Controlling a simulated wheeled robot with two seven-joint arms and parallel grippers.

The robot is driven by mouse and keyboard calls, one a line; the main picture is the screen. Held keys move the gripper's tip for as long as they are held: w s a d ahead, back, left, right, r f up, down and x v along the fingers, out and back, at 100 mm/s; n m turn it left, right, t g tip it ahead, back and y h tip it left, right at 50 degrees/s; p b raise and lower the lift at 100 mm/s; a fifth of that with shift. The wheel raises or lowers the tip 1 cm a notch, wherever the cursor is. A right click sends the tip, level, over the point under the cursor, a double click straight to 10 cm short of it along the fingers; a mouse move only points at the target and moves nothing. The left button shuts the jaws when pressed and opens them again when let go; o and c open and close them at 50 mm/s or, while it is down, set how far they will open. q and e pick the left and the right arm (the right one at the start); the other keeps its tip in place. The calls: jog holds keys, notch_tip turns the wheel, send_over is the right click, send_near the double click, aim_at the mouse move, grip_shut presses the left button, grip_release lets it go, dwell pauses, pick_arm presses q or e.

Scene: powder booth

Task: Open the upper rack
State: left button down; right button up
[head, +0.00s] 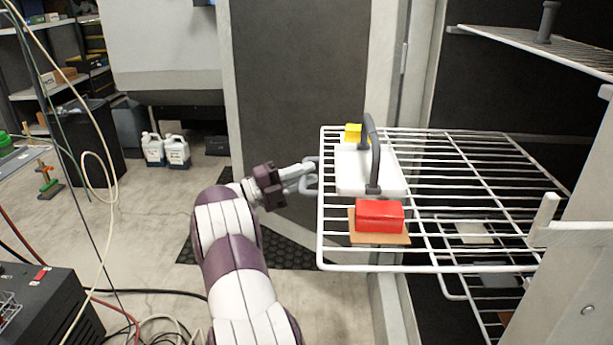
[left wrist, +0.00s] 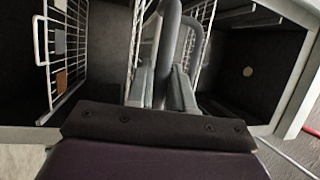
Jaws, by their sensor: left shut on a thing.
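A white wire rack (head: 450,268) sticks out of the dark booth in the head view. A grey loop handle (head: 308,186) is at its left front edge. My left gripper (head: 304,178) is at that edge, shut on the handle. In the left wrist view the handle (left wrist: 168,45) runs between the two fingers of my left gripper (left wrist: 162,88). Another wire rack (head: 540,48) sits higher at the right, with a dark post on it. I cannot tell from the pictures which one is called the upper rack. My right gripper is not in view.
The held rack carries a white block (head: 352,178) with a dark arched handle, a yellow block (head: 353,131), and a red block (head: 379,215) on brown card. A lower rack (head: 462,298) shows beneath. Cables and a black box (head: 45,305) lie at lower left.

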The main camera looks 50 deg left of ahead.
pick_arm(q)
jog(key=shift+r, duration=0.1)
jog(key=c, duration=1.1)
grip_release()
jog(key=v, duration=1.2)
jog(key=shift+s+p, duration=0.3)
jog(key=shift+p, duration=0.1)
jog(key=shift+a, duration=0.1)
